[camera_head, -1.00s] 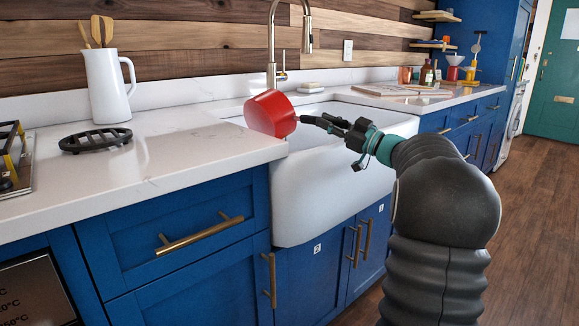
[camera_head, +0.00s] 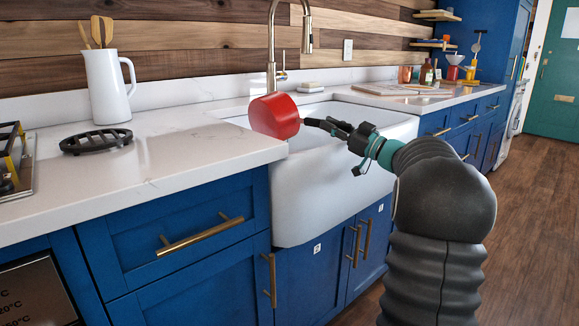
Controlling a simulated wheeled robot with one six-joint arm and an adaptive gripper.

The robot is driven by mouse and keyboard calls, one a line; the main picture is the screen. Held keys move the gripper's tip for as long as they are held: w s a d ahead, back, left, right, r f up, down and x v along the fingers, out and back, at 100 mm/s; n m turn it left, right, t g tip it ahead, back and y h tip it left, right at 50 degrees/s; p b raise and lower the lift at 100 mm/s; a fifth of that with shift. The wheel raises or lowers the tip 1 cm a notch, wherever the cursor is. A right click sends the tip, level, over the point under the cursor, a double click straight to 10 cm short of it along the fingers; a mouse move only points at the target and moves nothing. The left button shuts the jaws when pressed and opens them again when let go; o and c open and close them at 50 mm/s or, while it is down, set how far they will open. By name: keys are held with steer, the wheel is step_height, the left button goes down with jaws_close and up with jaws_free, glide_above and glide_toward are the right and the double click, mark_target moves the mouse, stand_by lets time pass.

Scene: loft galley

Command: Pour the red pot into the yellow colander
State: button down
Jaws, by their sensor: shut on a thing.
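The red pot (camera_head: 275,116) hangs in the air over the left part of the white sink (camera_head: 325,190), strongly tilted, with its base and side facing me. My gripper (camera_head: 318,124) is at the pot's right side and shut on it, likely by a handle that is mostly hidden by the fingers. The pot's mouth and contents are turned away and cannot be seen. No yellow colander is visible; the inside of the sink is largely hidden behind its front wall and the pot.
A tall tap (camera_head: 272,45) rises just behind the pot. A black trivet (camera_head: 95,141) and a white jug with wooden utensils (camera_head: 107,88) stand on the left counter (camera_head: 190,155). A board (camera_head: 400,90) and bottles are on the right counter.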

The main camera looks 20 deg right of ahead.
steer(key=shift+w+d+r+m+t+h+p, duration=0.15)
steer(key=shift+d+m+t+h+p, duration=0.35)
steer(key=shift+m+p, duration=0.6)
stand_by(0.3)
steer(key=shift+w+d+r+m, duration=0.25)
steer(key=shift+d+r+m, duration=0.35)
steer(key=shift+m, duration=0.5)
steer(key=shift+w+d+f+m+t+h, duration=0.2)
steer(key=shift+d+m+t+h, duration=0.25)
steer(key=shift+m, duration=0.75)
steer(key=shift+w+d+f+m+t+h, duration=0.2)
steer(key=shift+d+m+h, duration=0.45)
steer(key=shift+m, duration=0.55)
stand_by(0.6)
steer(key=shift+w+d+r+m+t+h, duration=0.15)
steer(key=shift+r+m+t+h, duration=0.1)
steer(key=shift+m, duration=0.3)
steer(key=shift+s+d+r+m+t+h, duration=0.15)
steer(key=shift+r+m, duration=0.1)
steer(key=shift+m, duration=0.3)
steer(key=shift+w+d+f+m+h, duration=0.15)
steer(key=shift+d+f+m+h, duration=0.05)
steer(key=shift+m, duration=0.3)
steer(key=shift+w+d+f+m+h, duration=0.1)
steer(key=shift+d+f+m+h, duration=0.1)
steer(key=shift+m, duration=0.3)
stand_by(0.4)
